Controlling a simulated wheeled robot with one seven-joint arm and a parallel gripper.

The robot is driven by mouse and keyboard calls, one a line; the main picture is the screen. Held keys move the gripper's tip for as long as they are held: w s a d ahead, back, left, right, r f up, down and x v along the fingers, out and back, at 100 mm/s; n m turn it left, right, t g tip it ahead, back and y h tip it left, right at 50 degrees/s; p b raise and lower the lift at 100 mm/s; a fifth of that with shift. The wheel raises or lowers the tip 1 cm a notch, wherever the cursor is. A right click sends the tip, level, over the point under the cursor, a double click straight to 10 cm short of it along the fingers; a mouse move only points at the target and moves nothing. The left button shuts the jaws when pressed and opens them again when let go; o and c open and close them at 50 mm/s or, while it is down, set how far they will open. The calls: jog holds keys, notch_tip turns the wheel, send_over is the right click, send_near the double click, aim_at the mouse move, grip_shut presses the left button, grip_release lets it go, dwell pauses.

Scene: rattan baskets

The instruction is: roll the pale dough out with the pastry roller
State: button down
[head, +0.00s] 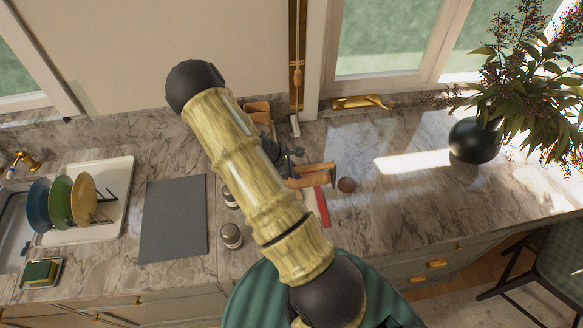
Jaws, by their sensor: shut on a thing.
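My gripper (288,153) is a small dark shape just past my arm, over the back part of the marble counter. It is shut on an orange-brown wooden piece, which looks like the pastry roller (314,175). The roller is held low over the counter; I cannot tell whether it touches anything beneath. A pale patch (310,206), possibly the dough, shows just below the roller, beside a red strip (322,206). My arm hides what lies to the left of it.
Two jars (231,236) stand left of my arm. A grey board (173,220) and a dish rack with plates (107,196) are further left. A dark vase (474,140) stands right; the counter before it is clear.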

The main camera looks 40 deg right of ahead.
aim_at(294, 181)
jog(key=shift+f+b, duration=2.2)
jog(key=shift+f, duration=1)
jog(key=shift+w, duration=0.15)
jog(key=shift+d, duration=0.15)
jog(key=shift+f, duration=0.1)
jog(key=shift+a+f, duration=0.15)
jog(key=shift+a, duration=0.05)
jog(key=shift+d, duration=0.15)
